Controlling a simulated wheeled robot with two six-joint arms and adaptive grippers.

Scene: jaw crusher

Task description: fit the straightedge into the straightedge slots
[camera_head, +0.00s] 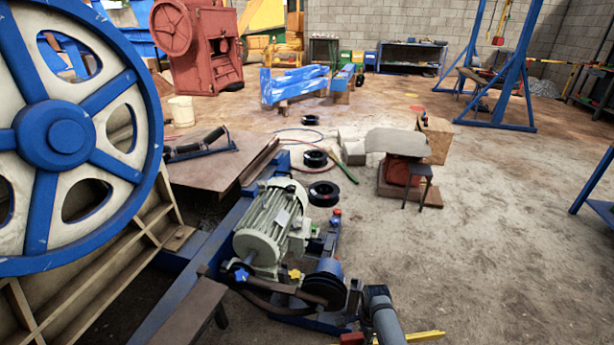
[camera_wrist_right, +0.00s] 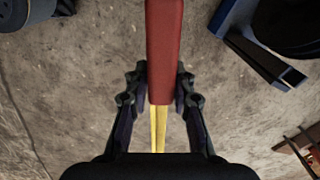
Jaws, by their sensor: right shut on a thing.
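The straightedge is a long bar, yellow in part, with a red section. In the head view its yellow part (camera_head: 425,336) and a bit of red (camera_head: 351,339) show at the bottom edge. In the right wrist view the red section (camera_wrist_right: 164,40) runs up out of the frame and the yellow part (camera_wrist_right: 160,128) runs down toward the palm. My right gripper (camera_wrist_right: 161,80) is shut on the straightedge, one finger on each side. I cannot make out the straightedge slots for certain. My left gripper is out of view.
The grey motor (camera_head: 268,222) and a dark pulley (camera_head: 324,289) sit on the blue frame, left of my right arm. A yellow star knob (camera_head: 295,274) and a blue one (camera_head: 241,275) are near them. The big blue flywheel (camera_head: 53,134) fills the left.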

